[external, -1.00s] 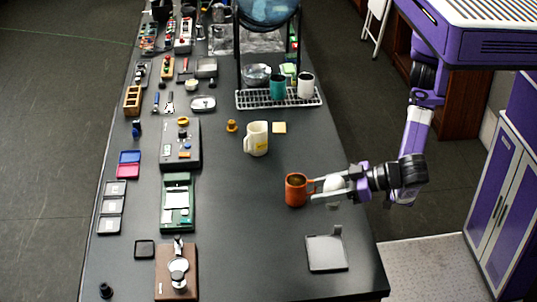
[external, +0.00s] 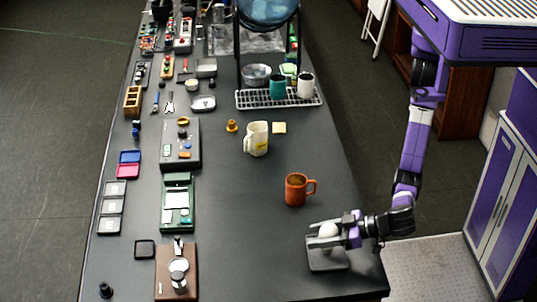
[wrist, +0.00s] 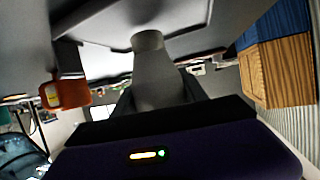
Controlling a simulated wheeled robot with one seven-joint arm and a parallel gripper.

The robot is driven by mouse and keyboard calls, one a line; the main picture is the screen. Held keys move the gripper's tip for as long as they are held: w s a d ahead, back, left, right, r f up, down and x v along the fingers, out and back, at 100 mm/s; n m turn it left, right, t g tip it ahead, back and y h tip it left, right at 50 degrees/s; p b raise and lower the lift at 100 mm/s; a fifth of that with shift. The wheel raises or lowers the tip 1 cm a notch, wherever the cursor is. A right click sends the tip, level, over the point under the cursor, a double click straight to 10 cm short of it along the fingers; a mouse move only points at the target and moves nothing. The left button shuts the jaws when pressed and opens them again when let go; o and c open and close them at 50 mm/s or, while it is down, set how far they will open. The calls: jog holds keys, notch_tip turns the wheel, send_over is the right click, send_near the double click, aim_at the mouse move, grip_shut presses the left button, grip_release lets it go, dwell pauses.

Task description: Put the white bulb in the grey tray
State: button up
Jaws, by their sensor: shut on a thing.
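The white bulb (external: 328,230) is between the fingers of my gripper (external: 326,238), which is shut on it, at the right front of the dark table. The grey tray (external: 328,265) lies directly below; my gripper and the bulb cover its back part. Whether the bulb touches the tray floor cannot be told. In the wrist view a pale grey rounded shape (wrist: 158,78), probably the bulb, fills the middle, dim and partly hidden by my gripper's body.
An orange mug (external: 296,190) stands just behind the tray, and also shows in the wrist view (wrist: 66,92). A cream jug (external: 256,139) stands farther back. A brown-based device (external: 176,272) is at the front left. The table between it and the tray is clear.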

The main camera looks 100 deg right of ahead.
jog(key=shift+f, duration=0.55)
jog(key=shift+f, duration=0.2)
jog(key=o, duration=1.4)
jog(key=shift+o, duration=0.2)
jog(key=shift+r, duration=0.1)
jog(key=shift+r, duration=0.1)
jog(key=b+v, duration=0.2)
jog(key=v, duration=1)
